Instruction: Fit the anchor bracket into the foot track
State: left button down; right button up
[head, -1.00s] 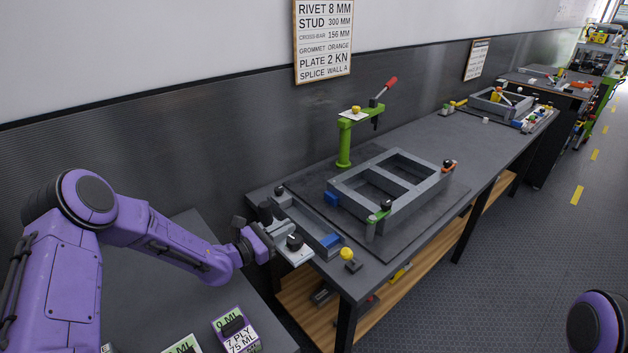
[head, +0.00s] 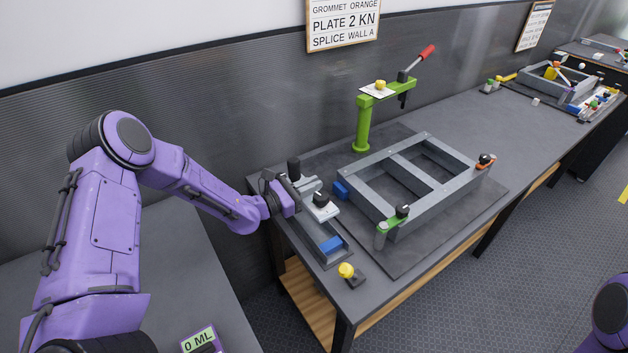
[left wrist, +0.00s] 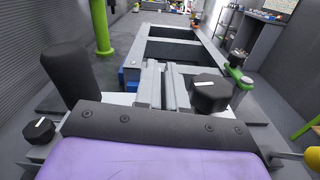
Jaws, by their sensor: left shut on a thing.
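My left gripper (head: 297,190) is shut on the anchor bracket, a light grey metal piece (head: 320,210) with a black knob (head: 320,198). The bracket is over the bench's left end. In the left wrist view the gripper's grey fingers (left wrist: 160,88) are close together, with the black knob (left wrist: 210,93) to their right. A grey channel (head: 306,232), seemingly the foot track, lies on the bench below and in front of the bracket, with a blue block (head: 331,244) at its near end. The bracket hides part of it; contact cannot be told. My right gripper is out of view.
A grey frame (head: 398,158) with crossbars lies on a dark mat to the right. A green post clamp (head: 364,125) with a red handle stands behind it. A yellow knob (head: 346,270) is at the front edge. The bench beyond the frame is mostly clear.

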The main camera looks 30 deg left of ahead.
aim_at(309, 201)
pick_arm(q)
jog(key=shift+s+r, duration=0.15)
jog(key=shift+s+a, duration=0.1)
jog(key=shift+s, duration=0.05)
jog(key=shift+m, duration=0.3)
notch_tip(309, 201, down, 6)
jog(key=b, duration=0.4)
jog(key=shift+b, duration=0.3)
dwell(1.1)
jog(key=shift+s+f+b, duration=0.1)
jog(key=shift+f+b, duration=1.5)
jog(key=shift+f, duration=0.6)
jog(key=c, duration=1.1)
grip_release()
jog(key=shift+s, duration=0.1)
jog(key=shift+c, duration=0.2)
jog(key=shift+f, duration=0.15)
